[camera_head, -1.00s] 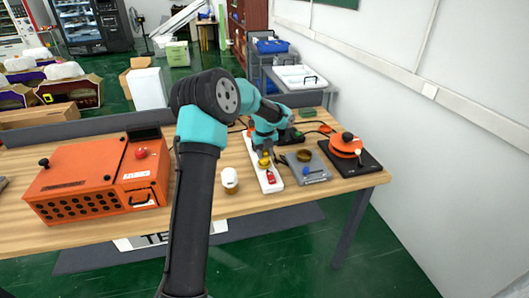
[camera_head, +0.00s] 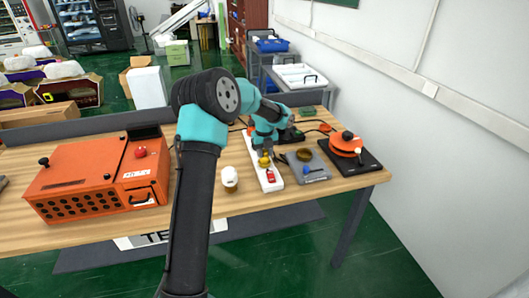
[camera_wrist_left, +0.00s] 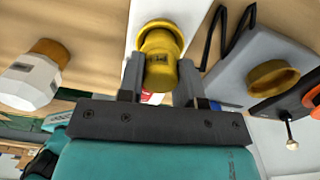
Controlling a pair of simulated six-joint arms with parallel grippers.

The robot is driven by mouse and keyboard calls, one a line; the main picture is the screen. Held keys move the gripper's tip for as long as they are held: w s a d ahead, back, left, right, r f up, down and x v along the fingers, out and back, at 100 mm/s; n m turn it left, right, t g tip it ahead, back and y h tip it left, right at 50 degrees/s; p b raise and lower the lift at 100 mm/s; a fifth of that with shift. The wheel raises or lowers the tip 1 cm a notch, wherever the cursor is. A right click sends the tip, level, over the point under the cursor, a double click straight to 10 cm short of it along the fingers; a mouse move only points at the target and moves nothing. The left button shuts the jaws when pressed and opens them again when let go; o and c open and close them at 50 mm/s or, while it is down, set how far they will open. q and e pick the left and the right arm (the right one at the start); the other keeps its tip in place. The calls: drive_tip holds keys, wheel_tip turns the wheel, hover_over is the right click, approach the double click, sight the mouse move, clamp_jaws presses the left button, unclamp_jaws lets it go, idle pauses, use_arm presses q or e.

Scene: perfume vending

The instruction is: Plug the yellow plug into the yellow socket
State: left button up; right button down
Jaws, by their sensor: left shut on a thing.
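The yellow plug (camera_wrist_left: 160,68) is between the two fingers of my left gripper (camera_wrist_left: 160,85), which is shut on it. In the left wrist view the plug's far end meets a round yellow socket (camera_wrist_left: 162,28) on a white strip (camera_wrist_left: 200,14). I cannot tell how deep the plug sits in it. In the head view my left gripper (camera_head: 264,150) points down over the white strip (camera_head: 277,184), with the yellow plug (camera_head: 264,161) below it. A red switch (camera_head: 270,175) is at the strip's near end. My right gripper is not in view.
A grey device (camera_head: 316,176) with a brass-coloured ring stands right of the strip. An orange and black device (camera_head: 345,147) is further right. A white-topped bottle (camera_head: 229,177) stands left of the strip, and a large orange box (camera_head: 75,187) fills the table's left.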

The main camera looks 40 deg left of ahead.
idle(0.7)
use_arm(q)
drive_tip(key=o, duration=1.5)
drive_tip(key=shift+o, duration=0.2)
drive_tip(key=shift+r, duration=3.45)
drive_tip(key=shift+c, duration=0.5)
clamp_jaws()
